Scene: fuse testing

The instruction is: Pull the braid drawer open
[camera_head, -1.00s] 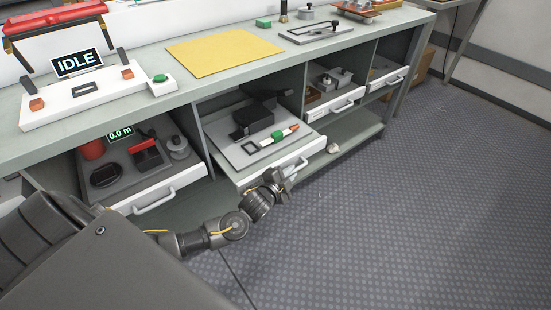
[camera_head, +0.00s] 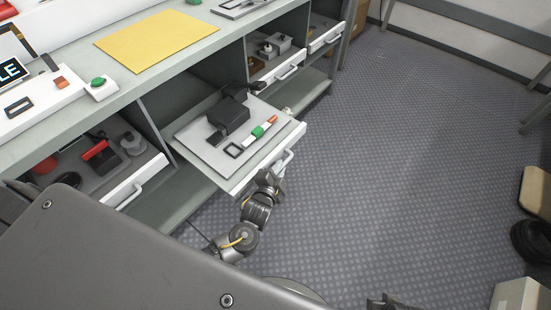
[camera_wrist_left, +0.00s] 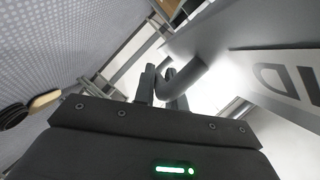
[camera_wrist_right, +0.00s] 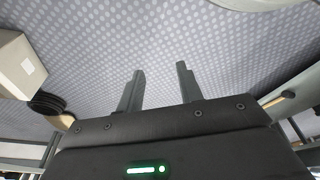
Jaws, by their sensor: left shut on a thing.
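The braid drawer (camera_head: 211,160) stands pulled out from under the bench, in the middle of the head view. On its grey tray lie a black device (camera_head: 229,117), a green-and-orange tool (camera_head: 264,128) and a small dark square frame (camera_head: 234,150). My left gripper (camera_head: 274,177) is at the front of this drawer. In the left wrist view its fingers (camera_wrist_left: 160,88) are shut on the drawer's bar handle (camera_wrist_left: 187,78), beside a label ending in "ID". My right gripper (camera_wrist_right: 158,78) is open and empty above the floor.
A neighbouring drawer (camera_head: 131,187) with a red item is at the left, and further drawers (camera_head: 287,74) are at the right. The bench top carries a yellow mat (camera_head: 157,40). Patterned floor (camera_head: 400,170) is open to the right; a pale box (camera_head: 518,297) stands at lower right.

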